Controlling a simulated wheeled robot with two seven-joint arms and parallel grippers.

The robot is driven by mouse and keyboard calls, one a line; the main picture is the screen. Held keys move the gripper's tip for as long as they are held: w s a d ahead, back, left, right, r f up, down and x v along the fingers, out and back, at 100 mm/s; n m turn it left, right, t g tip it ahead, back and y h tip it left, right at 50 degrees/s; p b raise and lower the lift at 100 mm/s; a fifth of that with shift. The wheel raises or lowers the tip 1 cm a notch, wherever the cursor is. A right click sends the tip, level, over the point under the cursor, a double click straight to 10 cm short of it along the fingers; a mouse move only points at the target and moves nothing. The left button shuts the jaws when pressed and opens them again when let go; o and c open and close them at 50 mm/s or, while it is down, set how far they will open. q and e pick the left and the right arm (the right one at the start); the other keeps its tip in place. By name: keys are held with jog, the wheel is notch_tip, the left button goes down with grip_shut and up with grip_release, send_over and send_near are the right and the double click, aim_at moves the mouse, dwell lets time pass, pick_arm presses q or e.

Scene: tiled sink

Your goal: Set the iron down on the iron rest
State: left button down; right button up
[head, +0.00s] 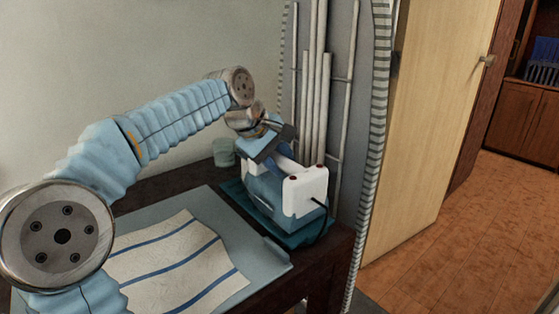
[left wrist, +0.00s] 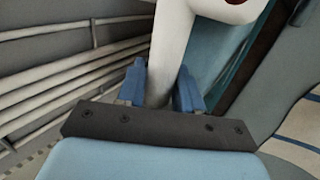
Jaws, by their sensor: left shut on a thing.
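The iron (head: 267,190), blue with a white back end, is at the right end of the table in the head view. It is on or just above the teal iron rest (head: 310,239); I cannot tell whether it touches. My left gripper (head: 279,152) comes from above and is shut on the iron's handle. In the left wrist view the white handle (left wrist: 172,55) runs between the two blue fingers of the gripper (left wrist: 160,88). The gripper and arm partly hide the iron's front. My right gripper is in neither view.
A striped cloth (head: 180,262) lies on a pale blue board (head: 267,266) left of the rest. A small green cup (head: 223,152) stands behind. White pipes (head: 318,100) rise behind the iron. A wooden door (head: 430,110) and open floor are at right.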

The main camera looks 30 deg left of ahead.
pick_arm(q)
jog(key=shift+f, duration=0.2)
dwell(0.5)
jog(key=c, duration=0.7)
grip_release()
jog(key=shift+c, duration=0.2)
jog(key=shift+o, duration=0.4)
jog(key=shift+f+b, duration=0.3)
jog(key=shift+s+r, duration=0.15)
jog(key=shift+r, duration=0.25)
jog(key=p+v, duration=0.2)
jog(key=v, duration=1.1)
jog(key=shift+s+r, duration=0.1)
